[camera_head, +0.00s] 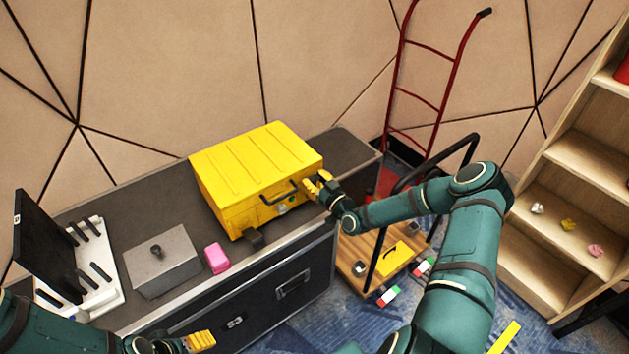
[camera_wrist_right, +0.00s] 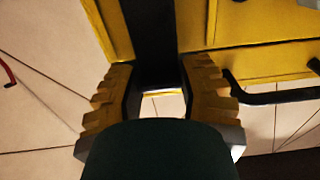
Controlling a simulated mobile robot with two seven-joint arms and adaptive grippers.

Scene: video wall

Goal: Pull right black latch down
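A yellow case (camera_head: 255,170) sits on the dark cabinet, its lid down, with a black handle (camera_head: 279,194) on its front. The left black latch (camera_head: 253,238) sticks out at the case's lower front. My right gripper (camera_head: 318,187) is at the case's right front, hiding most of that area. In the right wrist view its yellow-padded fingers (camera_wrist_right: 160,85) are apart, one on each side of the right black latch (camera_wrist_right: 151,40); firm contact cannot be told. The handle also shows there (camera_wrist_right: 275,96). My left gripper (camera_head: 199,341) is low at the front, away from the case, its opening unclear.
On the cabinet (camera_head: 110,187) stand a grey lidded box (camera_head: 162,262), a pink block (camera_head: 217,258) and an open black-and-white case (camera_head: 97,262). A wooden cart (camera_head: 357,262), a red hand truck (camera_head: 432,100) and a wooden shelf (camera_head: 570,195) stand to the right.

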